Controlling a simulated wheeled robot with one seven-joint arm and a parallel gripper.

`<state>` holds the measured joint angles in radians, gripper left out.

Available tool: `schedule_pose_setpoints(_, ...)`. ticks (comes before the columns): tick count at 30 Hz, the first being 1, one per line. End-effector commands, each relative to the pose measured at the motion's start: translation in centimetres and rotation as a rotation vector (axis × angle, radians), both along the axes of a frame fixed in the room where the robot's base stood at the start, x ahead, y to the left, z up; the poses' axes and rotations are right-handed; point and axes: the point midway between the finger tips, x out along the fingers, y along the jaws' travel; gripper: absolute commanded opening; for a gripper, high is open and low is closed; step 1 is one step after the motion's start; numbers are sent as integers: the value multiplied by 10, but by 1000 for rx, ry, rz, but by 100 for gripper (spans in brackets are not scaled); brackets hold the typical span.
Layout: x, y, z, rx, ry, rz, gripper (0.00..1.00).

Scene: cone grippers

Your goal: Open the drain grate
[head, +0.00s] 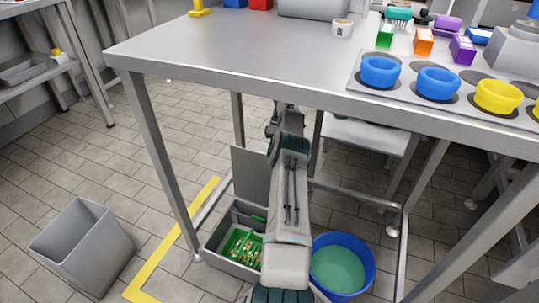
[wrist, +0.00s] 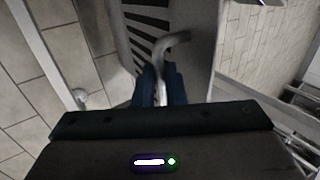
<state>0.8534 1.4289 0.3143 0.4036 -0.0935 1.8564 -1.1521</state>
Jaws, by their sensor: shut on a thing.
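The drain grate (wrist: 143,25) shows in the wrist view as a dark slotted panel with pale bars, at the top centre. A curved grey metal handle (wrist: 172,42) stands out from it. My gripper (wrist: 164,72) has its two blue fingers shut on the lower end of this handle. The finger contact is dim and partly hard to make out. In the head view my arm reaches down under the table, and I cannot make out the grate or the fingertips there.
A steel table (head: 215,55) stands over my arm, its legs close by. Below are a grey box (head: 218,233) with green contents, a blue bucket (head: 365,262) and a grey bin (head: 85,250). Yellow tape (head: 165,255) marks the tiled floor. Bowls stand on the table.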

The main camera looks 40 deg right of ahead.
Motion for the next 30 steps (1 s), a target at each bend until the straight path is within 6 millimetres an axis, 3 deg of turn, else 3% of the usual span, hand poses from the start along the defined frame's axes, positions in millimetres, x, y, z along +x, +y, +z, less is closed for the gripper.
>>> schedule_pose_setpoints(1,-3,0,-8,5,13,0,0)
schedule_pose_setpoints(16,-5,-2,-8,13,10,-4,0)
schedule_pose_setpoints(18,-5,-2,-8,13,10,-4,27)
schedule_pose_setpoints(19,-4,-2,-8,13,9,-4,32)
schedule_pose_setpoints(30,-1,0,0,10,4,1,32)
